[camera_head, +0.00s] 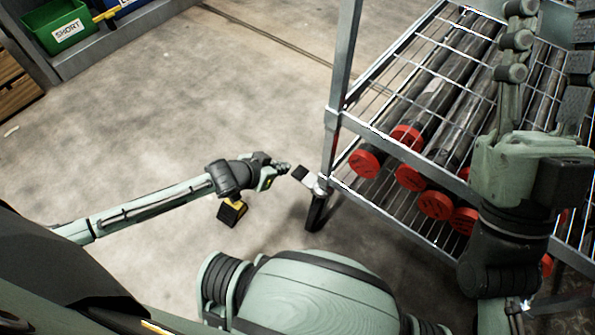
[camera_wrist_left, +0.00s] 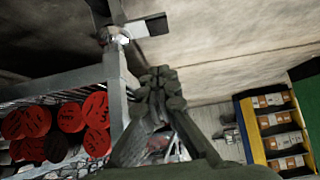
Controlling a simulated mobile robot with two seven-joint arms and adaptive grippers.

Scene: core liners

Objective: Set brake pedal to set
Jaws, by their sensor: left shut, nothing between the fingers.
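The brake pedal (camera_head: 300,174) is a small black plate with a pale section, low on the near corner leg of the wire rack. In the left wrist view the pedal (camera_wrist_left: 152,26) is at the top, joined to a bright metal fitting. My left gripper (camera_head: 286,168) is shut and empty, its tips just left of the pedal in the head view. In the wrist view its closed fingers (camera_wrist_left: 160,76) are below the pedal in the picture; contact cannot be told. My right gripper (camera_head: 548,12) is raised at the right, its fingers spread apart.
The metal rack (camera_head: 400,148) holds several dark tubes with red caps (camera_head: 366,163). A black and yellow block (camera_head: 232,212) shows below my left wrist. Green (camera_head: 62,27) and blue bins stand at the far left. The concrete floor (camera_head: 150,110) between is clear.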

